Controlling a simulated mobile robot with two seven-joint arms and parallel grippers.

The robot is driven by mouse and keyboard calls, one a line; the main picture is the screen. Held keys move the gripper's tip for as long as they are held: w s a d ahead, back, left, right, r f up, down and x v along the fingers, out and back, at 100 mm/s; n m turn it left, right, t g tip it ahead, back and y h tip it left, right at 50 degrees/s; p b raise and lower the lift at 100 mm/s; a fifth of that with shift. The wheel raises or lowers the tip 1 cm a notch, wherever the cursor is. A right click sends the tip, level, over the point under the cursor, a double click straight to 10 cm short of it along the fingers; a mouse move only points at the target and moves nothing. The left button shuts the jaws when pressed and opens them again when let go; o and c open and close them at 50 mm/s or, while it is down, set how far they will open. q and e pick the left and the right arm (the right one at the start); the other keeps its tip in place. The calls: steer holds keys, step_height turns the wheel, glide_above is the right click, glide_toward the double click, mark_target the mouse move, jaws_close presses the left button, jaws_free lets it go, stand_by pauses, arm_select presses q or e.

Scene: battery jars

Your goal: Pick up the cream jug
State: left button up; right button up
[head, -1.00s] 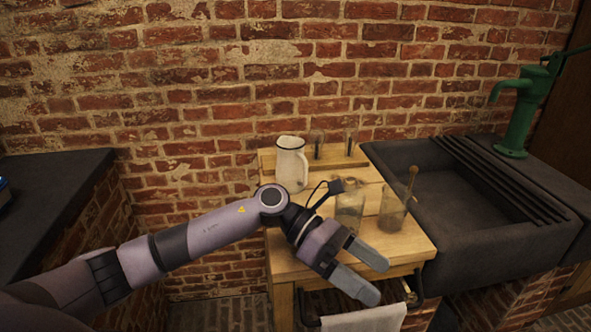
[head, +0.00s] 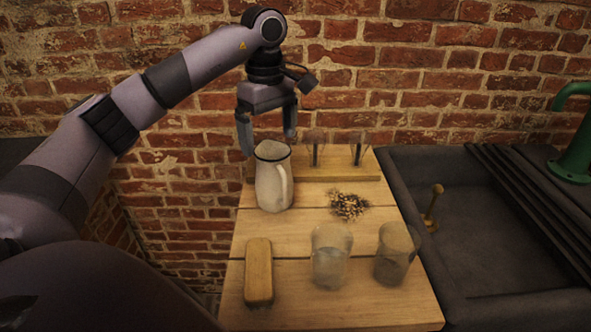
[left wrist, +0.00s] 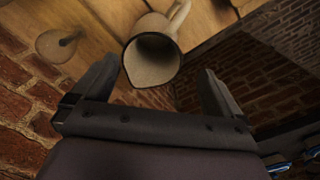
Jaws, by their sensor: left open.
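I cannot tell whether a finger touches the jug. My right gripper is not in view.
Two glass jars (head: 331,256) (head: 394,254) stand at the table's front right. A wooden block (head: 258,272) lies front left. A heap of small bits (head: 348,205) lies right of the jug. A rack (head: 340,172) with glass vessels stands behind. The dark sink (head: 490,235) is at right.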

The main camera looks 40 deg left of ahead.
arm_select(q)
steer(key=f, duration=0.5)
steer(key=shift+w+d+f, duration=0.15)
steer(key=shift+w+f, duration=0.25)
steer(key=shift+f, duration=0.6)
steer(key=shift+w, duration=0.1)
steer(key=c, duration=1.7)
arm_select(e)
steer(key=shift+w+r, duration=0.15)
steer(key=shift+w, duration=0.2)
arm_select(q)
steer(key=shift+o, duration=0.2)
steer(key=shift+r, duration=0.1)
step_height(320, 180, up, 20)
steer(key=p, duration=0.5)
glide_above(275, 161)
steer(key=w+a, duration=0.2)
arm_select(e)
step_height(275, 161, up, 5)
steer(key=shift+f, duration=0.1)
